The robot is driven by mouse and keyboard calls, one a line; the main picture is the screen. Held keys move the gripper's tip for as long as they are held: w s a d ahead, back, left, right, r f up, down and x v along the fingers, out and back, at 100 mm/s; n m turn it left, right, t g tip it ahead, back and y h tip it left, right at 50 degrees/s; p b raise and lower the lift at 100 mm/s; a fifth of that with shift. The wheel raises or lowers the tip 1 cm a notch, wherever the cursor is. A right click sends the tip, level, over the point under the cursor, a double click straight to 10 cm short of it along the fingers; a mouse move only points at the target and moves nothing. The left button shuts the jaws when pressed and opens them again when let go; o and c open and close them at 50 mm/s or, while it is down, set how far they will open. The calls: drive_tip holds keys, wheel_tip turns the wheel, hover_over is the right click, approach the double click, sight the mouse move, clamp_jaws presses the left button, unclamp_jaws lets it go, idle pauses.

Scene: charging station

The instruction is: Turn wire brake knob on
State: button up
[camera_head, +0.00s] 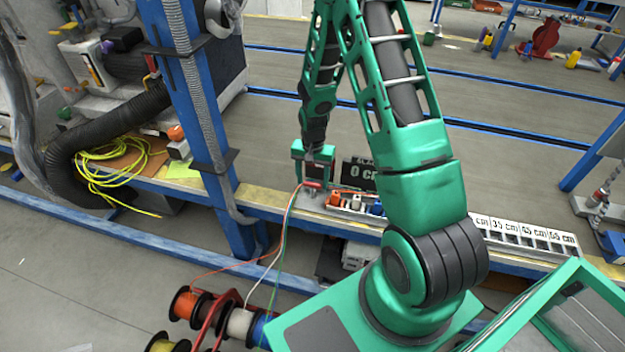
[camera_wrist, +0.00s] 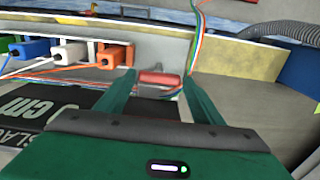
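A red cylindrical piece, possibly the brake knob (camera_wrist: 160,78), lies crosswise between my gripper's fingertips in the wrist view. It also shows as a small red bar in the head view (camera_head: 312,185). Colored wires run at it. My gripper (camera_wrist: 159,82) is open, with one finger on each side of the red piece and small gaps showing. In the head view my gripper (camera_head: 313,172) points down at the bench edge. Orange (camera_wrist: 115,55), white (camera_wrist: 70,51) and blue (camera_wrist: 33,48) clamp blocks with wires stand in a row to the left. Which part is the knob is not certain.
A black "0 cm" sign (camera_head: 358,174) stands beside my gripper. Wire spools (camera_head: 240,323) sit below the bench. A blue post (camera_head: 195,110) rises to the left. A yellow cable coil (camera_head: 112,168) lies farther left. A length-marked rail (camera_head: 525,233) extends right.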

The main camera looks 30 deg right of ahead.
drive_tip(key=shift+o, duration=0.6)
wheel_tip(320, 180, up, 11)
drive_tip(key=shift+f, duration=0.15)
idle(0.5)
